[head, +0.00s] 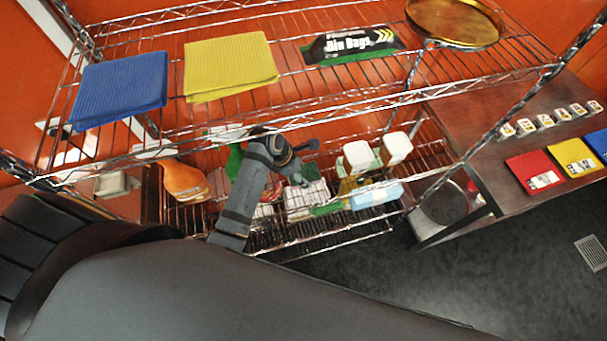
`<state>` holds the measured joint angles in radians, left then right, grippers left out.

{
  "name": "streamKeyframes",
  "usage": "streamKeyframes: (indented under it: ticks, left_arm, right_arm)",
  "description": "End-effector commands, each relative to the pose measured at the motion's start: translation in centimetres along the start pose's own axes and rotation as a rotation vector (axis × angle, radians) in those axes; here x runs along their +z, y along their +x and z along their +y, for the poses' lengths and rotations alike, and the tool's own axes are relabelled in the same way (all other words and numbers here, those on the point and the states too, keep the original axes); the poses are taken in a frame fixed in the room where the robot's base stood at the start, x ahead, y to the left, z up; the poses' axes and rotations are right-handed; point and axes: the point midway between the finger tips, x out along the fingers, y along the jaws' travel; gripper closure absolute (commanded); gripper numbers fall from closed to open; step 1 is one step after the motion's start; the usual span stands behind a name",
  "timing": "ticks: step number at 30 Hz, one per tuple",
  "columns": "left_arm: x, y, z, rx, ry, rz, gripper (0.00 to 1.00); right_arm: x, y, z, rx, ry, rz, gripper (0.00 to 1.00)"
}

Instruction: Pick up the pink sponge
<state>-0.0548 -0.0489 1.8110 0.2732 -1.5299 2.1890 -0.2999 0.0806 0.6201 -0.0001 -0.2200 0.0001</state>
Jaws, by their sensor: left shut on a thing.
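My left arm reaches in through the wire rack to the lower shelf. My left gripper (301,180) points down there, its fingers small and partly hidden by the rack wires. It is shut on a pale, pinkish block (310,196), which seems to be the pink sponge; its edges are hard to make out behind the wires. I cannot tell whether the block touches the shelf. My right gripper is not in view.
The upper shelf holds a blue cloth (120,88), a yellow cloth (230,66), a bin bags pack (348,45) and a brass tray (455,22). White-capped bottles (357,156) and a light blue pack (376,196) stand right of the gripper, an orange bottle (184,181) left. A dark table (480,130) is at right.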

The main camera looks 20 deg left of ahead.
Motion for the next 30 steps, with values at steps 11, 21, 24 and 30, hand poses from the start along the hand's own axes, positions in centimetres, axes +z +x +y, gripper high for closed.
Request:
streamKeyframes:
  ticks: [11, 21, 24, 30]
  left_arm:
    - [1.7, -3.9, 0.1, 0.005, 0.003, -0.004, 0.53]
    - [4.0, -9.4, 0.0, 0.001, 0.001, -0.001, 0.53]
    - [4.0, -9.7, 0.0, -0.001, 0.000, 0.000, 0.53]
    - [4.0, -9.7, 0.0, -0.001, 0.000, 0.000, 0.43]
  right_arm:
    - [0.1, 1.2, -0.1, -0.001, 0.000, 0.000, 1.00]
    - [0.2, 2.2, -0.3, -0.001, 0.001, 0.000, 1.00]
    - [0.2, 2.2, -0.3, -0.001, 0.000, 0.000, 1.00]
    - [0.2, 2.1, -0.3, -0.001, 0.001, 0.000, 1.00]
